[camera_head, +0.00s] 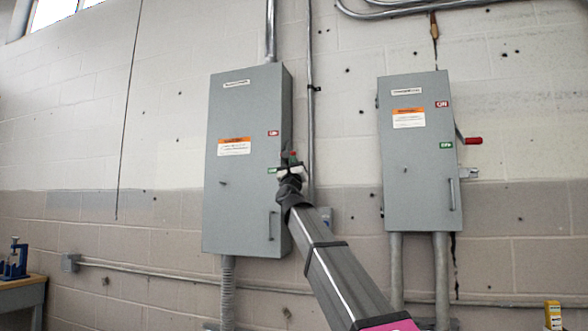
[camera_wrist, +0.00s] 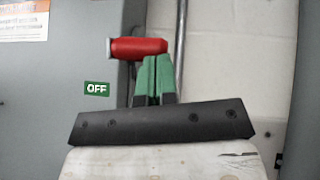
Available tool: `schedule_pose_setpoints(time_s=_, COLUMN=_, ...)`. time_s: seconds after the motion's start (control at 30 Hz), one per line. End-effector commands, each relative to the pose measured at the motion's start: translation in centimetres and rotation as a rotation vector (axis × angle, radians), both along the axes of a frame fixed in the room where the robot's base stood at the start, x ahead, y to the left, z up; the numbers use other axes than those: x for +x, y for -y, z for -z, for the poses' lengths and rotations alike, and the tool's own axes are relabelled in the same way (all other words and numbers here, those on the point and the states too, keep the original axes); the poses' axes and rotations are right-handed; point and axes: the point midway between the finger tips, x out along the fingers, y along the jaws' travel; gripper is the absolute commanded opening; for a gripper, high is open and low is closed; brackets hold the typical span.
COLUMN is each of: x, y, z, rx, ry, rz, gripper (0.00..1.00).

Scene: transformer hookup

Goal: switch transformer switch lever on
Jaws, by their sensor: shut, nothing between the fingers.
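My gripper (camera_head: 290,164) is at the right side of the left grey switch box (camera_head: 230,200). In the wrist view its green fingers (camera_wrist: 154,68) are together, with nothing between them. The red lever handle (camera_wrist: 138,47) of this box lies level, just beyond the fingertips, above and to the right of the green OFF label (camera_wrist: 97,89). The fingertips overlap its right end in the picture; I cannot tell whether they touch it. In the head view my gripper mostly hides this lever. The small text naming the box is too blurred to read.
A second grey box (camera_head: 415,180) hangs to the right, with its own red lever (camera_head: 473,141) near its OFF label. A vertical conduit (camera_head: 312,120) runs just right of the left box. A workbench (camera_head: 20,292) with a blue tool stands at lower left.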

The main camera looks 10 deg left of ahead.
Motion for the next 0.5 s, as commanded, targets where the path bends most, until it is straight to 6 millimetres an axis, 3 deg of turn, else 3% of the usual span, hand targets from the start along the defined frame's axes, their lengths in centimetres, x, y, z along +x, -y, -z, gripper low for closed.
schedule_pose_setpoints(time_s=0.5, x=-0.9, y=-0.2, z=-7.5, rx=0.001, ry=0.001, rz=0.000, gripper=0.00)
